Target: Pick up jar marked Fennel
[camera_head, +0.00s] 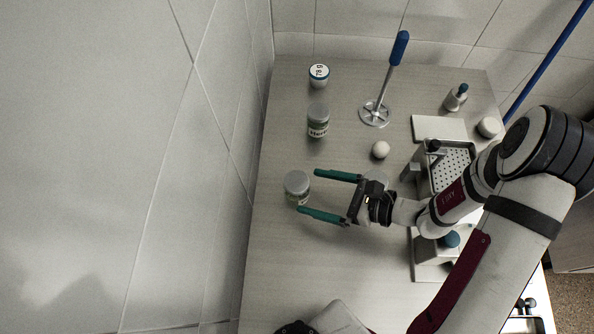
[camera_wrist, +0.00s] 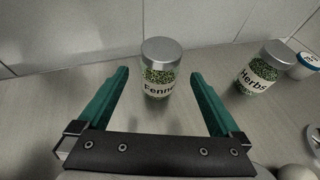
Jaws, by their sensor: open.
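The jar marked Fennel (camera_wrist: 160,70) stands upright on the table in the wrist view, a clear jar with green contents and a grey metal lid. It also shows in the head view (camera_head: 297,184), near the table's left edge. My gripper (camera_head: 317,195) is open, with its two green fingers pointing at the jar. In the wrist view my gripper (camera_wrist: 160,82) has one finger to each side of the jar's line, and the jar appears at or just beyond the fingertips. Nothing is held. The jar's lower part is visible between the fingers.
A similar jar marked Herbs (camera_wrist: 260,68) stands to the right, farther back in the head view (camera_head: 318,120). A white container with a blue rim (camera_head: 319,75) stands behind it. A blue-handled masher (camera_head: 376,112), a white ball (camera_head: 380,149) and a perforated basket (camera_head: 455,165) are also near.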

